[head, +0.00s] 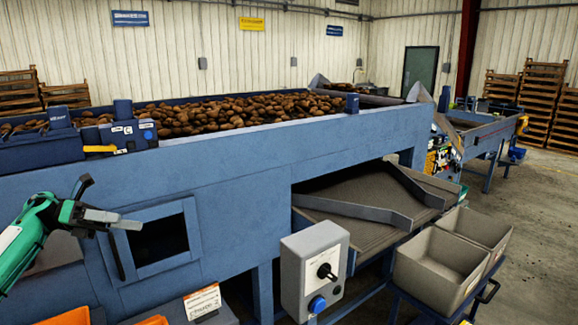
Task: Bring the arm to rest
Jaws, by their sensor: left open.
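My left arm, green and black, comes in from the left edge. My right gripper is not in view.
Brown potatoes (230,112) fill the grader's top. A grey control box (313,268) with a black knob and blue button stands in front. Grey bins (440,270) stand at right beside a sloping chute (365,200). Open floor (545,215) lies at far right.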

